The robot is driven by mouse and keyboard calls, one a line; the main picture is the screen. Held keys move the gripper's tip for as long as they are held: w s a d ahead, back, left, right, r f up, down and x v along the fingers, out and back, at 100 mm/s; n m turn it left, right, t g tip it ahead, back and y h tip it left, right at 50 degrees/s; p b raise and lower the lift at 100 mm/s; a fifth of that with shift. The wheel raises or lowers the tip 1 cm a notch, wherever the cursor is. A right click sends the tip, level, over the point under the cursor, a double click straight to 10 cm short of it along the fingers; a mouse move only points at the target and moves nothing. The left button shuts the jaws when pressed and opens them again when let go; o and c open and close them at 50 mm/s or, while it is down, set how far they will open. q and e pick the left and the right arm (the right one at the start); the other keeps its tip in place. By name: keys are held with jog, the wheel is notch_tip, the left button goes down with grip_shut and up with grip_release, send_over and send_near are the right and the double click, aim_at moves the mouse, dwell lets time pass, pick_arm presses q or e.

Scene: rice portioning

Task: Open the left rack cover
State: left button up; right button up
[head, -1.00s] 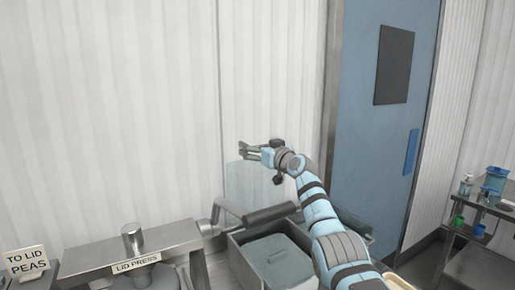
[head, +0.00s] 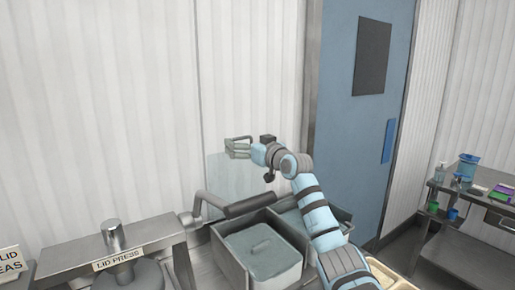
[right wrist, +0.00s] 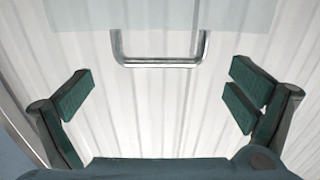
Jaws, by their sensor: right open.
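The left rack cover is a clear panel (head: 224,174) standing upright behind the left bin in the head view. Its lower part is hidden by a dark bar. In the right wrist view the translucent panel (right wrist: 160,12) fills the top, with a U-shaped metal handle (right wrist: 158,63) below it. My right gripper (head: 232,147) is at the panel's upper edge in the head view. Its fingers (right wrist: 160,95) are spread wide and empty, and the handle lies ahead between them, apart from both. My left gripper is not in view.
A left bin (head: 222,252) holds a pale lidded tub (head: 263,252); another bin stands to its right, partly behind my right arm. A lid press (head: 118,262) stands at left, with a dark padded bar (head: 250,205) beside it. A utility cart (head: 480,195) is far right.

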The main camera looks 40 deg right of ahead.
jog(key=s, duration=0.7)
jog(key=shift+a, duration=0.35)
jog(key=shift+d, duration=0.1)
